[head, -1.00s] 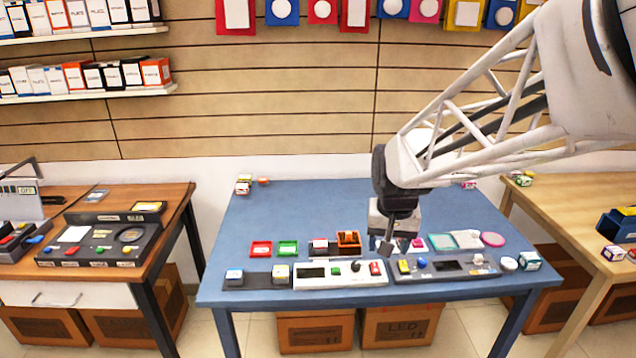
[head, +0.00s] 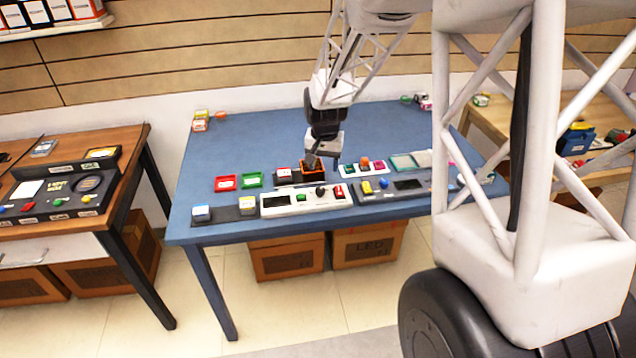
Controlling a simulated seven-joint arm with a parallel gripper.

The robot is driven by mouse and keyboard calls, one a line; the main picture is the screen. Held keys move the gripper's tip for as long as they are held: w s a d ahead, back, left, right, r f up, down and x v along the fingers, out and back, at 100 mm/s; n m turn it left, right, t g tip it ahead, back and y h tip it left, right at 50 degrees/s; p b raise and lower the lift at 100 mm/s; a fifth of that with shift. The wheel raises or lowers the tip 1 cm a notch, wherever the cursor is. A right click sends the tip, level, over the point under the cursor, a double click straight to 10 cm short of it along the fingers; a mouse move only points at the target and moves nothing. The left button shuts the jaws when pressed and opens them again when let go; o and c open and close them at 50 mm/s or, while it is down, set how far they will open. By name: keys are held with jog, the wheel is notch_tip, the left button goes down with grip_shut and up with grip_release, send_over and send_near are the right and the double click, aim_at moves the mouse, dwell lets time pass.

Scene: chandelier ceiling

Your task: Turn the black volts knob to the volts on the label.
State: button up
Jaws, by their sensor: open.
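The black knob (head: 321,191) sits on the white panel (head: 291,209) near the front edge of the blue table. The panel also has a dark display (head: 276,201), a green button (head: 301,196) and a red switch (head: 339,191). My gripper (head: 324,164) points down, open, behind the knob and close to the orange bin (head: 309,178). It appears apart from the knob. The knob's pointer, the display's reading and the volts label are too small to read.
A dark panel (head: 430,192) adjoins on the right, and a dark tray (head: 226,214) with small boxes on the left. Red (head: 226,183) and green (head: 252,180) trays lie behind. A small coloured strip (head: 364,169) is right of my gripper.

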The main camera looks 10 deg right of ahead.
aim_at(320, 189)
jog(key=w+f, duration=0.1)
jog(key=f, duration=0.1)
jog(key=w+f, duration=0.1)
jog(key=w, duration=0.1)
jog(key=shift+w+a+f, duration=0.15)
jog(key=shift+a+f, duration=0.05)
jog(key=shift+f, duration=0.2)
jog(key=shift+f, duration=3.9)
jog(key=shift+c, duration=0.5)
jog(key=c, duration=0.8)
